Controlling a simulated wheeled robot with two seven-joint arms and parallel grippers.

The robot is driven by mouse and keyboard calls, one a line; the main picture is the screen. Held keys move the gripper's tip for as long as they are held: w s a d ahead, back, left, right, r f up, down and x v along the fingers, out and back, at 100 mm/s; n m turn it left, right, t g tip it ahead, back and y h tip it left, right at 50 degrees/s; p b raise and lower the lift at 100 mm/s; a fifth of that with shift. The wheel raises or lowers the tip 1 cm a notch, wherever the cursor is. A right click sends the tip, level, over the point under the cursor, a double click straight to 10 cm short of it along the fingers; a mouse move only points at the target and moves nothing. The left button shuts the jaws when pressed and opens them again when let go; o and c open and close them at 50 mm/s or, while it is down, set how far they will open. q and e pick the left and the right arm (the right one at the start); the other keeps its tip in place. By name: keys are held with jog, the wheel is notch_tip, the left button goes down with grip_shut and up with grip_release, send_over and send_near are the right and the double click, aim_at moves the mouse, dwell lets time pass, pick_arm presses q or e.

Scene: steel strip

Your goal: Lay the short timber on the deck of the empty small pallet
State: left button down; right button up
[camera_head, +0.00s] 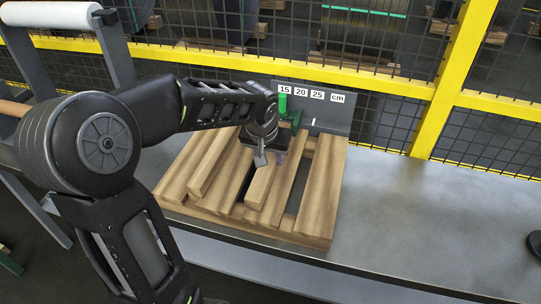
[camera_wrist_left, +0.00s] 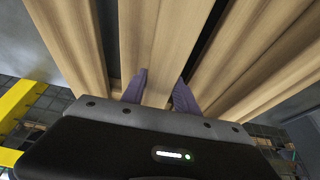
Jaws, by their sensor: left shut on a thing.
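The small wooden pallet (camera_head: 325,200) lies on the grey bench, its slats running away from me with dark gaps between them. My left gripper (camera_head: 269,160) is over the middle of the pallet, pointing down, and is shut on the short timber (camera_head: 261,186). The timber lies along the slats. In the left wrist view the short timber (camera_wrist_left: 158,45) passes between the two purple-grey fingers (camera_wrist_left: 160,92). I cannot tell whether its underside touches the deck. Its far end is hidden by the gripper. My right gripper is not in view.
Another wooden piece (camera_head: 212,162) runs along the pallet's left part and looks raised. A grey plate marked 15, 20, 25 cm (camera_head: 340,112) and green parts (camera_head: 283,103) stand behind. A yellow-framed mesh fence (camera_head: 400,85) borders the bench.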

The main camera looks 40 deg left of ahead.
pick_arm(q)
jog(key=shift+f+b, duration=0.3)
jog(key=shift+b, duration=0.05)
jog(key=c, duration=0.8)
grip_release()
jog(key=shift+c, duration=0.2)
jog(key=shift+v, duration=3.95)
